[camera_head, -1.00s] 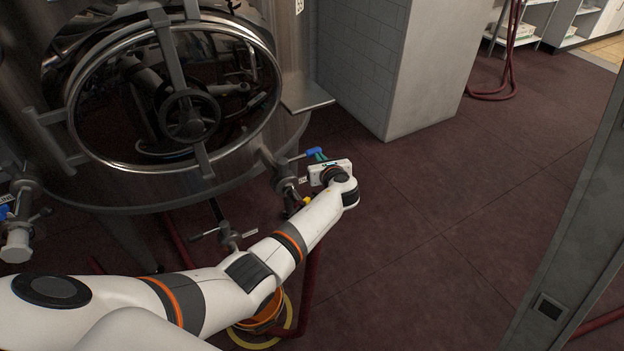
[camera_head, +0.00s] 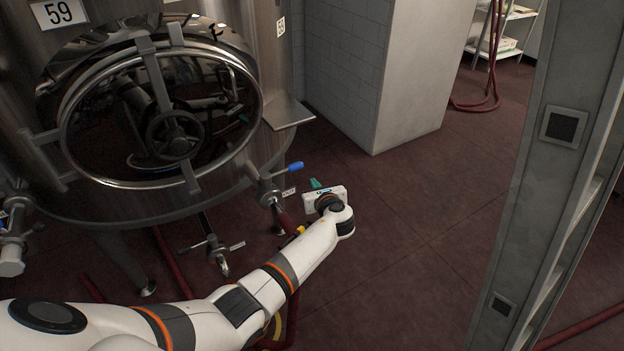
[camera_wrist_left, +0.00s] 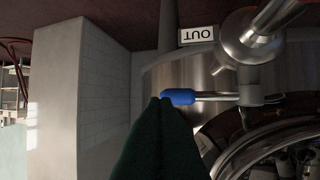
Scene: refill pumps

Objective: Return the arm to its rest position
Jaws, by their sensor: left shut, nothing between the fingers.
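My left arm reaches in from the lower left in the head view. My left gripper (camera_head: 315,184) has green fingers, and they are shut on nothing. It is just to the right of and below a blue valve handle (camera_head: 294,167) on the steel tank. In the left wrist view the dark green fingers (camera_wrist_left: 165,103) are together. There their tips overlap the left end of the blue handle (camera_wrist_left: 180,96); whether they touch it I cannot tell. My right gripper is not in view.
The tank (camera_head: 160,205) with its round hatch stands at the left. An "OUT" label (camera_wrist_left: 198,34) is near the valve. A grey brick pillar (camera_head: 385,75) stands behind, and a metal post (camera_head: 555,170) rises at the right. Open red floor (camera_head: 440,225) lies between them.

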